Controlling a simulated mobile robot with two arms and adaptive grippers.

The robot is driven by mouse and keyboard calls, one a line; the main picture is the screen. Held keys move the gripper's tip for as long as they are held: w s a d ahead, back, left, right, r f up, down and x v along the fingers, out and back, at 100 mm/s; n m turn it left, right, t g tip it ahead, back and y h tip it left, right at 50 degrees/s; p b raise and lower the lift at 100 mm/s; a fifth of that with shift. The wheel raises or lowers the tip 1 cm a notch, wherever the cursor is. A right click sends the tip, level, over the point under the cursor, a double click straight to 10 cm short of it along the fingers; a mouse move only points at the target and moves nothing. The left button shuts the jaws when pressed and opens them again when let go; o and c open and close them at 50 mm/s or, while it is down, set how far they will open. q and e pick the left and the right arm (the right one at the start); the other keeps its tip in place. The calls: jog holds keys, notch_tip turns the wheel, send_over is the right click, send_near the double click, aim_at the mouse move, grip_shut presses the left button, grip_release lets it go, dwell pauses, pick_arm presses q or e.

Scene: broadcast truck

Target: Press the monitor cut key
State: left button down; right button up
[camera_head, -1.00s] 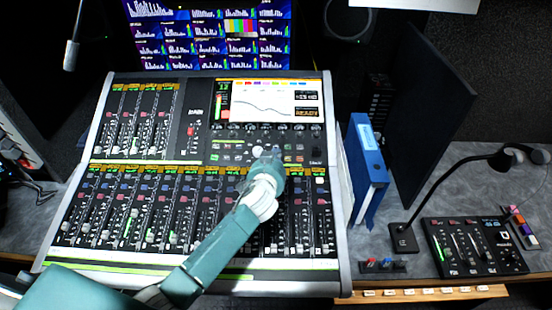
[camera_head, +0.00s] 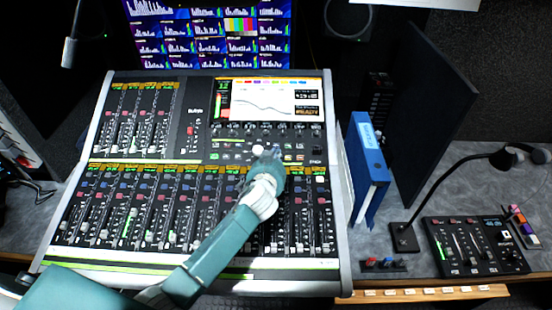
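The large mixing console (camera_head: 95,150) lies tilted on the desk, with rows of faders, small keys and a lit screen (camera_head: 265,100) at its upper right. My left gripper (camera_head: 274,152) is over the key block below the screen, its tip at or just above the small keys. The keys right under it are hidden, and I cannot tell whether it touches one. Its fingers are too small and foreshortened to tell whether they are open or shut. I cannot read which key is the monitor cut key. My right gripper is not in view.
A blue binder (camera_head: 367,160) stands right of the console. A gooseneck microphone (camera_head: 450,190) and a small control panel (camera_head: 475,247) are on the right of the desk. A small box with red and blue buttons (camera_head: 384,264) lies near the front edge. Monitors (camera_head: 205,35) are behind.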

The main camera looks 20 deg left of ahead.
pick_arm(q)
jog(key=shift+w+f+b, duration=0.2)
jog(key=shift+f+b, duration=0.15)
jog(key=shift+f, duration=0.15)
dwell(0.7)
jog(key=shift+r, duration=0.1)
jog(key=shift+s+r+p, duration=0.4)
jog(key=shift+r+p, duration=0.35)
jog(key=shift+p, duration=0.1)
notch_tip(320, 180, up, 6)
jog(key=s+p, duration=0.2)
jog(key=p, duration=0.3)
jog(key=shift+d+f+p, duration=0.2)
jog(key=shift+d+p, duration=0.15)
jog(key=shift+d, duration=0.05)
jog(key=shift+s+f, duration=0.1)
